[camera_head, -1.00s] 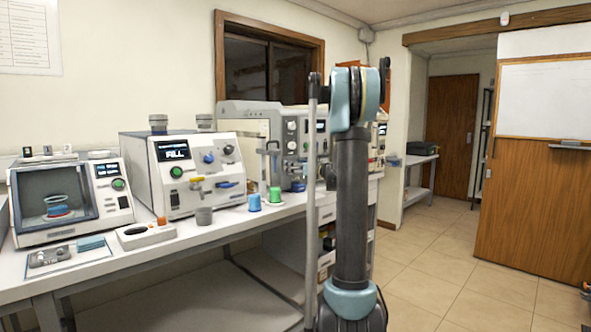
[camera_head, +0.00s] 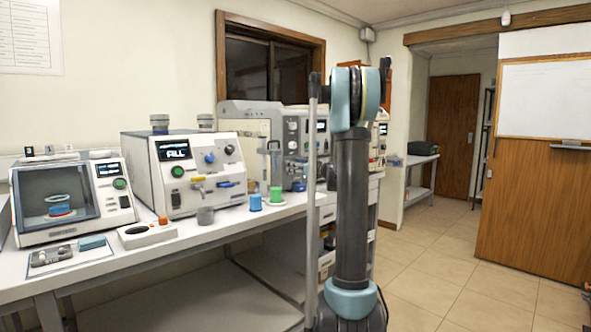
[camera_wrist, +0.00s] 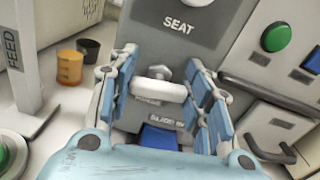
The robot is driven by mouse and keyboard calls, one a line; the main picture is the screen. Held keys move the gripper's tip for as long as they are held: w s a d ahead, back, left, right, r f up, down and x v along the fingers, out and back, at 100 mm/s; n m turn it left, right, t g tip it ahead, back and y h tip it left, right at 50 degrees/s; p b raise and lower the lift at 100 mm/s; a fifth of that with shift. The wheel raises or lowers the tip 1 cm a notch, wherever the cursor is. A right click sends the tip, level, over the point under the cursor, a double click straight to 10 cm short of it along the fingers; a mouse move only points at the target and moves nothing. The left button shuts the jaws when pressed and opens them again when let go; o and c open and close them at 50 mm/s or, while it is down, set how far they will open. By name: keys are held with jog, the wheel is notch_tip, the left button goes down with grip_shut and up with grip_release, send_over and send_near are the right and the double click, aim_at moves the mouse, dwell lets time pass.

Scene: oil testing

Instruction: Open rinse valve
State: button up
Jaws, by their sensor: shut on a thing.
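In the wrist view my gripper (camera_wrist: 160,64) has its two blue-padded fingers on either side of a white bar-shaped handle (camera_wrist: 158,91). It is shut on this handle, which lies crosswise with a small grey knob behind it. The handle sits in front of a grey panel (camera_wrist: 178,50) marked SEAT. A small label under the handle is too blurred to read, so I cannot tell by name whether it is the rinse valve. A blue block (camera_wrist: 160,140) shows below it. In the head view my gripper is not visible.
The wrist view shows an orange cup (camera_wrist: 69,68), a dark cup (camera_wrist: 89,50), a FEED post (camera_wrist: 14,60), a green button (camera_wrist: 277,37) and a dark bar handle (camera_wrist: 268,92) at right. In the head view, several machines stand on the white bench (camera_head: 215,232). Floor at right is clear.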

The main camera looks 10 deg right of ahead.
jog(key=n, duration=0.8)
jog(key=shift+n, duration=0.4)
jog(key=n, duration=0.4)
jog(key=shift+s+a+f+n, duration=0.1)
jog(key=shift+f+n, duration=0.1)
jog(key=shift+n, duration=0.1)
jog(key=shift+s+f+n, duration=0.1)
jog(key=shift+f+n, duration=0.05)
jog(key=shift+n, duration=1.45)
jog(key=shift+a, duration=0.1)
jog(key=o, duration=1.1)
jog(key=v, duration=1.2)
jog(key=shift+f, duration=0.1)
